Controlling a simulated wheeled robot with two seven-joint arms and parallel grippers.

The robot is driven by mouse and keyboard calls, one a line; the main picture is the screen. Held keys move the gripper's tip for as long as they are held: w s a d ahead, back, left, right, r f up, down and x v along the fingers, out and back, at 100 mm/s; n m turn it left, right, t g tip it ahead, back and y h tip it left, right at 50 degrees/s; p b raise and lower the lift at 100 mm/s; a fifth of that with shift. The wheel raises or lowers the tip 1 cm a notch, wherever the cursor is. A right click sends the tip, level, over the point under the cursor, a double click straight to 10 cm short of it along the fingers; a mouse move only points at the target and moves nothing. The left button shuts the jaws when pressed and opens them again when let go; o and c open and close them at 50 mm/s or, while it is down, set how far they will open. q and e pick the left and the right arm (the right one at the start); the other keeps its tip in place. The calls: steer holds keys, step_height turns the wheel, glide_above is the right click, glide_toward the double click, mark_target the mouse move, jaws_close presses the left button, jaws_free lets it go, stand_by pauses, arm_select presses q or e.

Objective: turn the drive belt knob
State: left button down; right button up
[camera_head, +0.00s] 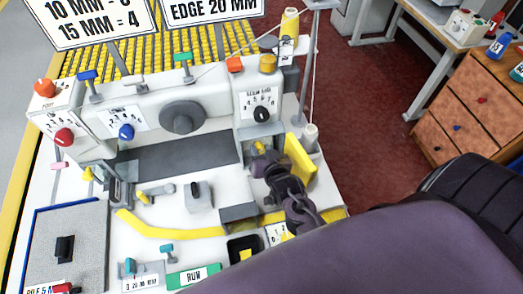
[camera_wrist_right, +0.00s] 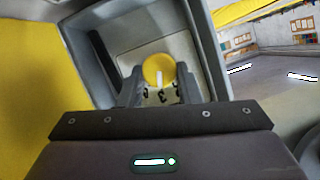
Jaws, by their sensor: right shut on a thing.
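The drive belt knob (camera_wrist_right: 158,69) is round and yellow with a white pointer mark. It sits inside a grey-framed recess, above a pale plate with dark numerals. In the head view, a small part of the yellow knob (camera_head: 259,146) shows at the tip of my right gripper (camera_head: 263,158). In the wrist view, the two dark fingers of the right gripper (camera_wrist_right: 160,85) stand on either side of the knob and are shut on it. The fingers hide part of the dial. My left gripper is in neither view.
A yellow panel (camera_head: 300,156) stands beside the recess, close to my right gripper. The white sewing machine has a large grey handwheel (camera_head: 181,118) and a dial (camera_head: 262,114) above my gripper. Yellow binding (camera_head: 165,231) lies in front.

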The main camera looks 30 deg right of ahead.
steer(key=shift+w+r, duration=0.1)
steer(key=o, duration=0.7)
steer(key=shift+o, duration=1.4)
steer(key=shift+w, duration=0.1)
steer(key=shift+s, duration=0.6)
steer(key=b+v, duration=0.1)
steer(key=v, duration=0.5)
steer(key=shift+s+r+b, duration=0.15)
steer(key=shift+s+b, duration=0.1)
steer(key=shift+b, duration=0.15)
steer(key=shift+a+r, duration=0.1)
steer(key=shift+a, duration=0.05)
